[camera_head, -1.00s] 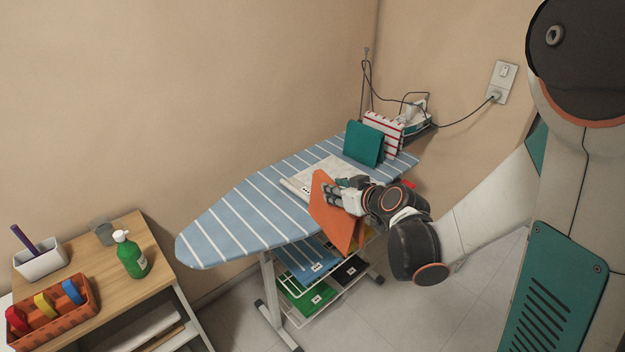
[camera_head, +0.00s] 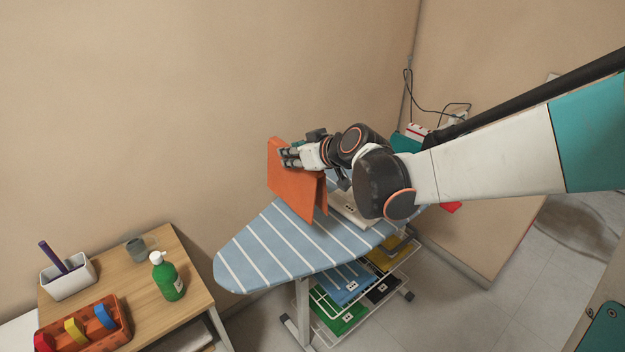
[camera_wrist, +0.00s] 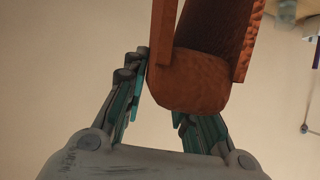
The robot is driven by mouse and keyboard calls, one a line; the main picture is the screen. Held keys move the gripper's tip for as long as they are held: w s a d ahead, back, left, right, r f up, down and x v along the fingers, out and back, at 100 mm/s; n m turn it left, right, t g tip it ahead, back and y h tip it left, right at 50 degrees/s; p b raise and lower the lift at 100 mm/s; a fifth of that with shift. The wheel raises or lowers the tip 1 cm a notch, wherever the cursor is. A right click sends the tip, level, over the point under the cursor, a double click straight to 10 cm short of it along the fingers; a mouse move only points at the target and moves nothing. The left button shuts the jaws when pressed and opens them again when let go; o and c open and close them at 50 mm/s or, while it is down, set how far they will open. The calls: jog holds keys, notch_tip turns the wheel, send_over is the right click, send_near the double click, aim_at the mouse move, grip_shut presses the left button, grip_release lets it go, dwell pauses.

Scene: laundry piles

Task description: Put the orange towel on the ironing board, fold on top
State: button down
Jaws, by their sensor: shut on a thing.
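The orange towel (camera_head: 294,186) hangs upright from my gripper (camera_head: 288,157) over the striped blue ironing board (camera_head: 262,250). It is folded, with its two layers spread apart at the bottom. In the wrist view the towel (camera_wrist: 205,75) sits between the fingers of my gripper (camera_wrist: 160,90), with the rounded fold nearest the palm. My gripper is shut on the towel near its upper edge. I cannot tell whether the towel's lower edge touches the board. A white folded cloth (camera_head: 350,208) lies on the board, partly hidden by my arm.
The left end of the board is bare. A teal cloth (camera_head: 404,142) at its far end is mostly hidden by my arm. A rack (camera_head: 325,308) below holds several folded cloths. A wooden table (camera_head: 140,307) at left carries a green bottle (camera_head: 167,279) and an orange basket (camera_head: 115,342).

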notch_tip(320, 180, down, 15)
jog(key=b, duration=0.4)
jog(key=shift+b, duration=0.35)
jog(key=shift+w, duration=0.1)
jog(key=c, duration=1.3)
grip_release()
jog(key=shift+r, duration=0.1)
jog(key=s+d+r+m+g+h+p, duration=0.1)
jog(key=s+d+r+m+h, duration=0.1)
jog(key=s+d, duration=0.4)
jog(key=s+d+r+m+g+h+p, duration=0.1)
jog(key=s+d+r, duration=0.4)
jog(key=s, duration=0.9)
jog(key=s+d+r+m+g+h+p, duration=0.1)
jog(key=s+d+r+m+h, duration=0.2)
jog(key=s+d, duration=0.4)
jog(key=s+r, duration=0.1)
jog(key=s, duration=0.2)
jog(key=shift+s+d+m+h, duration=0.25)
jog(key=shift+m+h, duration=0.15)
